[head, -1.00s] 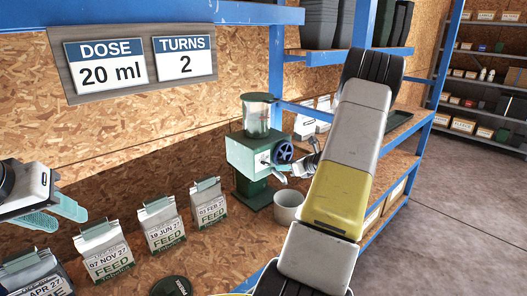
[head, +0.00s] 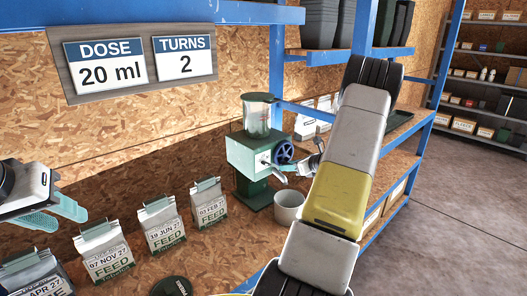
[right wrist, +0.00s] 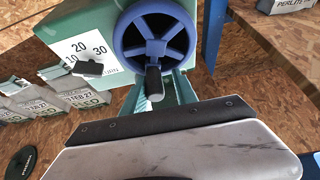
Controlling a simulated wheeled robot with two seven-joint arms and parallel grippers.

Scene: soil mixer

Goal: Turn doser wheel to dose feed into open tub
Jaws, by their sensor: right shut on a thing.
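The green doser (head: 250,160) stands on the bench with a clear hopper (head: 258,115) on top. Its blue wheel (head: 284,152) faces right and also shows in the right wrist view (right wrist: 155,38). My right gripper (right wrist: 154,90) is shut on the wheel's black handle (right wrist: 153,80), which sits at the bottom of the wheel in that view. The open grey tub (head: 288,208) stands below the doser's spout; its inside is too small to make out. My left gripper (head: 62,208) is open and empty at the far left, above the feed bags.
Several feed bags (head: 162,228) stand in a row left of the doser. A dark round lid (head: 172,286) lies at the front. A sign (head: 185,58) reads 2 turns, beside a 20 ml dose sign (head: 106,68). Blue shelf posts (head: 276,75) rise behind the doser.

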